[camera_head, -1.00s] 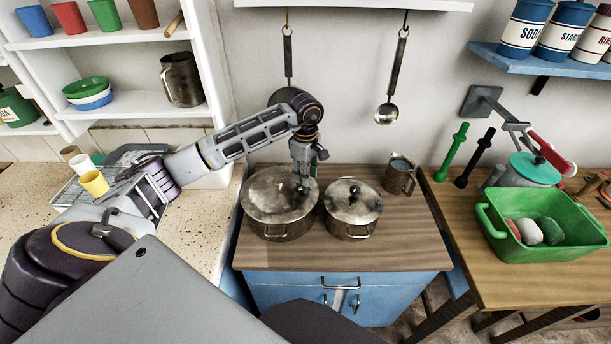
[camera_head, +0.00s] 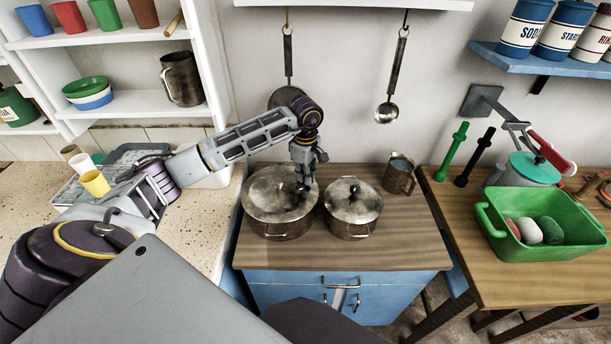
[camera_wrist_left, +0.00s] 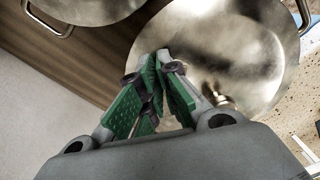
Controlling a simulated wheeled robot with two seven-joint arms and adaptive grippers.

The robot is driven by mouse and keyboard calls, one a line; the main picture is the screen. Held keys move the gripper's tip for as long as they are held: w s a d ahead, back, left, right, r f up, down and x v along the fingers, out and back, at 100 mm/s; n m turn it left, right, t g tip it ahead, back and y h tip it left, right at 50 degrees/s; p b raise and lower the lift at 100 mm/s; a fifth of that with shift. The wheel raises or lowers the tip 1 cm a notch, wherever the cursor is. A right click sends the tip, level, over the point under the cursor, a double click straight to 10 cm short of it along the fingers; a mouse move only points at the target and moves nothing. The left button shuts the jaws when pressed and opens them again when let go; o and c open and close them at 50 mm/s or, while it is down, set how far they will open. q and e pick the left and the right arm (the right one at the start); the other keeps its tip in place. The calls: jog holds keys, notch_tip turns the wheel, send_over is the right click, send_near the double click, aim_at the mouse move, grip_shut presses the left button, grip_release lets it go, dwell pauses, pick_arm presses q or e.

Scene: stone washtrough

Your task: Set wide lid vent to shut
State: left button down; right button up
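The wide pot (camera_head: 277,228) stands at the left of the wooden-topped cabinet under its wide metal lid (camera_head: 268,192). This lid also fills much of the left wrist view (camera_wrist_left: 245,45), with a small metal knob (camera_wrist_left: 218,96) beside my fingers. My left gripper (camera_head: 304,186) points down over the right part of the wide lid. In the left wrist view its green-padded fingers (camera_wrist_left: 160,62) are together at the tips, with nothing clearly held between them. The fingers hide part of the lid; I cannot make out the vent or its setting. My right gripper is not in view.
A smaller lidded pot (camera_head: 351,211) stands close on the right, with a metal jug (camera_head: 398,175) behind it. A ladle (camera_head: 388,108) hangs on the wall. A green basin (camera_head: 545,240) is on the right table. The cabinet top (camera_head: 340,257) is clear in front.

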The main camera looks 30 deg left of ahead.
pick_arm(q)
jog(key=shift+a+n, duration=0.15)
jog(key=shift+n, duration=0.35)
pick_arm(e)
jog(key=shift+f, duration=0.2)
pick_arm(q)
jog(key=shift+w+n+b, duration=0.1)
jog(key=shift+n+b, duration=0.2)
jog(key=n, duration=0.2)
jog(key=shift+a+n+b, duration=0.3)
jog(key=shift+a+b, duration=0.05)
jog(key=shift+b, duration=0.05)
jog(key=n, duration=0.2)
jog(key=a+n, duration=0.1)
jog(key=shift+n+b, duration=0.4)
jog(key=shift+a+n, duration=0.15)
jog(key=shift+n, duration=1.25)
jog(key=shift+s+a+n, duration=0.15)
jog(key=shift+s+n, duration=0.05)
jog(key=shift+n, duration=0.5)
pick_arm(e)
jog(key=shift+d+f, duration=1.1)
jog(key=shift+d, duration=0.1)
